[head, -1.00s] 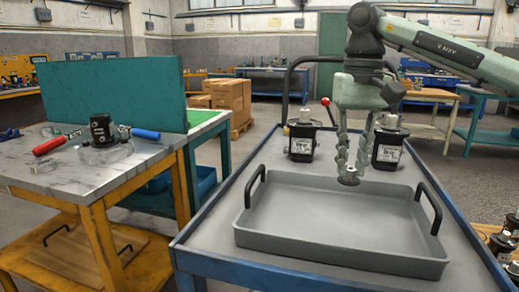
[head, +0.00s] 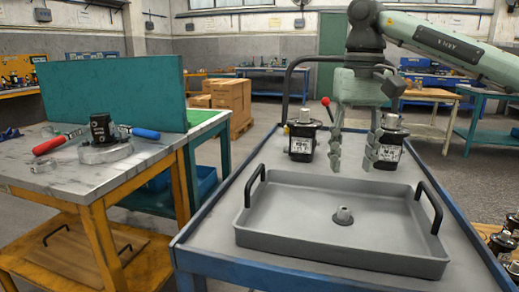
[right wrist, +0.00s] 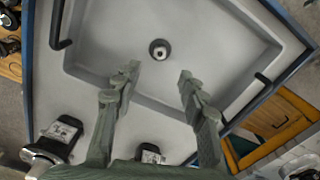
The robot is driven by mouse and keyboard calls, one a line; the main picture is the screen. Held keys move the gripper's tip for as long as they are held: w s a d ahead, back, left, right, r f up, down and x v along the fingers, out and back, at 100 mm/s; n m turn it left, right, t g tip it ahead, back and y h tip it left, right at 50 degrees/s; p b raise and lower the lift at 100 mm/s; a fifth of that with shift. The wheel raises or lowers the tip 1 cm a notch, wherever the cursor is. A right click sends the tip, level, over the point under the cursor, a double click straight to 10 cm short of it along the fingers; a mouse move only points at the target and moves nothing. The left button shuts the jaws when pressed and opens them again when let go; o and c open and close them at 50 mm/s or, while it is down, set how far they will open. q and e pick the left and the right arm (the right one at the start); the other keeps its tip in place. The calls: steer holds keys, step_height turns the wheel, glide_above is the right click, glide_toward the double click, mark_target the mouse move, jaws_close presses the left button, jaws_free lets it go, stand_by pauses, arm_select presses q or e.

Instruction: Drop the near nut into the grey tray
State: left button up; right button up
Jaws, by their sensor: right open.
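The nut (head: 343,216), a small grey flanged piece, rests on the floor of the grey tray (head: 270,222), right of its middle in the head view. It also shows in the right wrist view (right wrist: 159,50), beyond my fingertips and apart from them. My right gripper (head: 352,160) is open and empty above the tray's far edge; its spread fingers (right wrist: 158,78) show in the right wrist view. My left gripper is not in view.
The tray stands on a blue-edged cart (head: 215,215). Two black motors (head: 302,140) and (head: 386,145) stand behind it, close to my right gripper. A workbench (head: 60,175) at the left holds a motor and red- and blue-handled tools.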

step_height(320, 180, up, 11)
steer(key=shift+r, duration=0.15)
stand_by(0.4)
